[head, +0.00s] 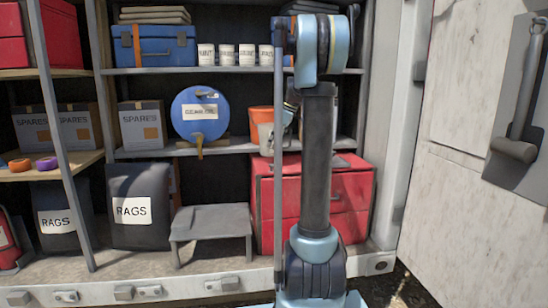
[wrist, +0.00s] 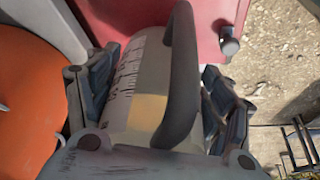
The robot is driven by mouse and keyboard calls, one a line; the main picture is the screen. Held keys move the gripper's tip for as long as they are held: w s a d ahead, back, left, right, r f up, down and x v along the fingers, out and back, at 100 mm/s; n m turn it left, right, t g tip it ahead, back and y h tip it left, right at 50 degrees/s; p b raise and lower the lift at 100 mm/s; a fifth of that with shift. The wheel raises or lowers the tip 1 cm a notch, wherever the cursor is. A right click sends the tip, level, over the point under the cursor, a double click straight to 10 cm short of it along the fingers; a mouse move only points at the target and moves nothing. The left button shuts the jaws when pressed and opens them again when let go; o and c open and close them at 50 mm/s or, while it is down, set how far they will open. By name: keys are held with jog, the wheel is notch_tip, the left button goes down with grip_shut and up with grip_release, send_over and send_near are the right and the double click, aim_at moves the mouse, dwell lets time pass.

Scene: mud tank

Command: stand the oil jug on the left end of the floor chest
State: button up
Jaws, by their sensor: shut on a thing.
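My gripper (wrist: 158,75) is shut on the oil jug (wrist: 140,75) in the wrist view. The jug is pale grey-beige, with dark lettering, a yellowish patch and a dark curved handle (wrist: 183,80). One finger is on each side of its body. The jug's base is hidden. In the head view, the red floor chest (head: 342,192) with drawers stands low at right, partly behind my arm; its left end shows left of the arm. A red surface (wrist: 215,22) with a grey knob lies beyond the jug.
An orange bucket (head: 262,128) stands on the shelf above the chest. A large orange round thing (wrist: 30,100) is left of my gripper. A blue drum (head: 200,113) is on the middle shelf. A grey step stool (head: 211,222) stands left of the chest, beside a rags bag (head: 135,205).

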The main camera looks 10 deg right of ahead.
aim_at(275, 152)
jog(key=shift+f, duration=2.6)
jog(key=o, duration=1.7)
